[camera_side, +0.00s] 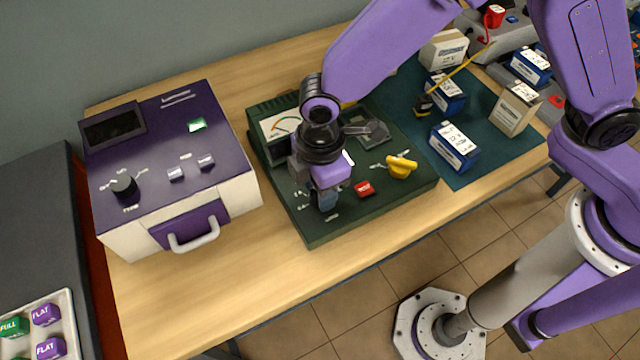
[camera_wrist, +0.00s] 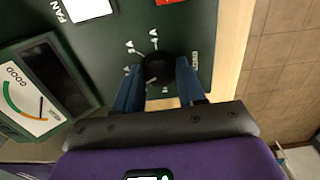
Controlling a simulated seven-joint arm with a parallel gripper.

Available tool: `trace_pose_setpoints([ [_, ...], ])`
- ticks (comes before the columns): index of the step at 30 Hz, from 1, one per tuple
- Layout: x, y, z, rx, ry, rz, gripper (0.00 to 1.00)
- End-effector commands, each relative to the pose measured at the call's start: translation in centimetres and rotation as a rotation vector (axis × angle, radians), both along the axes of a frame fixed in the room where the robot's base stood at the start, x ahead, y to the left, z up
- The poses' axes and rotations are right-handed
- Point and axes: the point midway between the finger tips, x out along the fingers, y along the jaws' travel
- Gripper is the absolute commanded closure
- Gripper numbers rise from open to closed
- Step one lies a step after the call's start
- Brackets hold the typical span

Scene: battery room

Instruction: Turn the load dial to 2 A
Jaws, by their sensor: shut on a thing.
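The load dial (camera_wrist: 157,68) is a small black round knob on the dark green tester panel (camera_wrist: 110,40), with white marks and "A" labels around it. In the wrist view my gripper (camera_wrist: 158,84) has one blue finger on each side of the knob and is shut on it. I cannot read which mark the dial points to. In the side view my gripper (camera_side: 326,203) reaches down to the front left part of the green tester (camera_side: 325,233) and hides the dial.
The tester also has a needle meter (camera_side: 280,127), a red switch (camera_side: 364,188) and a yellow knob (camera_side: 401,167). A purple and white charger (camera_side: 170,165) stands to the left. Several battery boxes (camera_side: 455,145) stand on a teal mat (camera_side: 480,165) at the right.

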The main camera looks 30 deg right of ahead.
Motion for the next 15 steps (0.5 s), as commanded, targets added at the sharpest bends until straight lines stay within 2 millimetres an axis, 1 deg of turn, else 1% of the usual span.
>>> trace_pose_setpoints([
  [6, 0.02, -0.10, 0.04, -0.003, 0.001, -0.179, 0.91],
  [15, 0.05, -0.14, 0.03, -0.003, 0.001, -0.345, 0.91],
])
